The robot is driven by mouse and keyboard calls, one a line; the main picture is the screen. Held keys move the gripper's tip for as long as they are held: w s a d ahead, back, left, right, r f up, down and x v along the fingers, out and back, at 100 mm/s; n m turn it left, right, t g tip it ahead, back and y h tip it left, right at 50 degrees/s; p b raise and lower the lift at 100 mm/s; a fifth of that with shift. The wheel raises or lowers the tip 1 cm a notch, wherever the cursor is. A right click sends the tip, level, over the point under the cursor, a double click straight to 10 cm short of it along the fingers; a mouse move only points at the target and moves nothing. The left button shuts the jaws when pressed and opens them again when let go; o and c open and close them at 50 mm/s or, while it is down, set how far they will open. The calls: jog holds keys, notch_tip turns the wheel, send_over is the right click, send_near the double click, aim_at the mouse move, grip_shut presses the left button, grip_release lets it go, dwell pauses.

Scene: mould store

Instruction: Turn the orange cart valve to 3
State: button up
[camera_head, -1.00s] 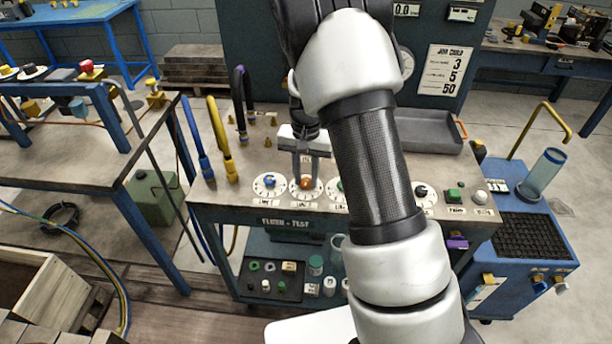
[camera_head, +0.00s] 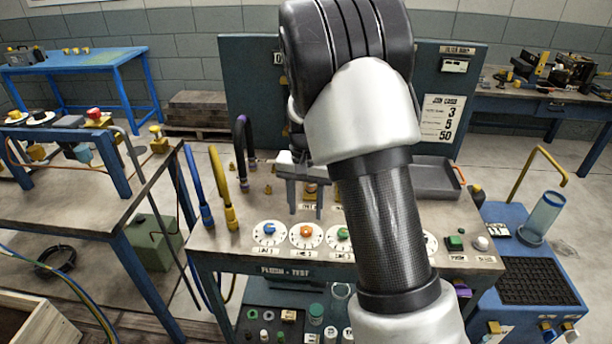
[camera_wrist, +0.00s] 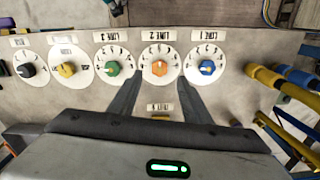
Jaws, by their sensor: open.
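The orange valve knob (camera_head: 306,232) sits in the middle of a white numbered dial on the flush-test cart top, between a blue knob (camera_head: 269,230) and a green knob (camera_head: 343,234). In the wrist view the orange knob (camera_wrist: 160,68) is in plain sight on the dial labelled Line 2, its lettering upside down. I cannot read which number it points to. My gripper (camera_head: 306,212) is open and empty, apart from the knob and behind its dial in the head view. In the wrist view its fingers (camera_wrist: 160,92) reach toward the dial's lower edge, one on each side.
A yellow knob (camera_wrist: 66,69) and a black knob (camera_wrist: 28,70) are in the same row. Blue and yellow hose handles (camera_head: 222,190) stand at the cart's left. A grey tray (camera_head: 436,178) is at the back right. A card (camera_head: 442,118) shows 3, 5, 50.

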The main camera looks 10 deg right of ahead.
notch_tip(320, 180, up, 11)
jog(key=shift+p, duration=0.45)
jog(key=s+r+n+t+p, duration=0.2)
jog(key=s+r+t+p, duration=0.15)
jog(key=s+r, duration=1)
jog(key=s+r+n+t+p, duration=0.2)
jog(key=s+r+n+p, duration=0.1)
jog(key=s, duration=0.9)
notch_tip(320, 180, up, 2)
jog(key=shift+s+p, duration=0.15)
jog(key=shift+p, duration=0.5)
